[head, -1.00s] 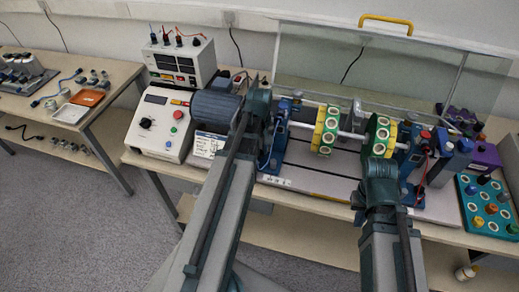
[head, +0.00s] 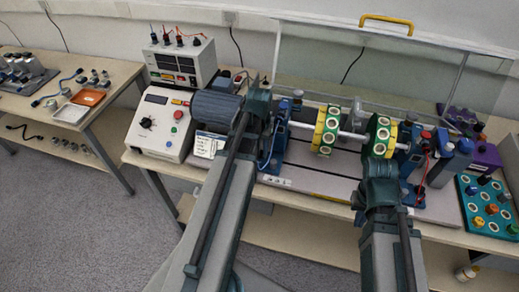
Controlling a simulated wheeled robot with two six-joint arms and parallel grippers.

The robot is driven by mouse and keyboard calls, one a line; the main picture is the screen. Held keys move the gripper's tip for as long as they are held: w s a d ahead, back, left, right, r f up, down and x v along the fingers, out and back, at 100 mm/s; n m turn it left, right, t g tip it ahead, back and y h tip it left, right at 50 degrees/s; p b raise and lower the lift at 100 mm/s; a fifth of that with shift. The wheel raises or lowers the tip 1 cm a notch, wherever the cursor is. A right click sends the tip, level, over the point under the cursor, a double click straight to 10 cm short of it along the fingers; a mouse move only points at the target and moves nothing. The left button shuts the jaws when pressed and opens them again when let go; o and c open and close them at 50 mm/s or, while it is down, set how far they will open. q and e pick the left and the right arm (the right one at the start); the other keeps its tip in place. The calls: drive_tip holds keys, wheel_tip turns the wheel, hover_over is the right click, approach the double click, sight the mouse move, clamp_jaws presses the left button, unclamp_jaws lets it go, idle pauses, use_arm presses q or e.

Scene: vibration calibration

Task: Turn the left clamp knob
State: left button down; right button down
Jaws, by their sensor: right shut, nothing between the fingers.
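The test rig (head: 330,165) stands on the middle bench, with a shaft and two green-and-yellow discs, the left disc (head: 327,130) and the right disc (head: 379,136). A blue support with a blue knob (head: 298,95) stands at the shaft's left end; it seems to be the left clamp knob. My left gripper (head: 264,83) is just left of that support, apart from the knob as far as I can see; its fingers are too small and dark to read. My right gripper (head: 379,160) is shut and empty at the right disc's near side, mostly hidden by its own wrist.
A white control box (head: 160,125) and a power supply (head: 180,65) stand left of the rig. A clear shield with a yellow handle (head: 386,20) rises behind it. A teal tray (head: 490,205) of knobs lies at the right. A side bench (head: 60,115) is at far left.

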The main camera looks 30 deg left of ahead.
use_arm(q)
drive_tip(key=shift+m, duration=0.4)
drive_tip(key=shift+c, duration=2.4)
unclamp_jaws()
wheel_tip(320, 180, up, 14)
drive_tip(key=p, duration=1.3)
drive_tip(key=shift+p, duration=0.4)
drive_tip(key=shift+f, duration=0.15)
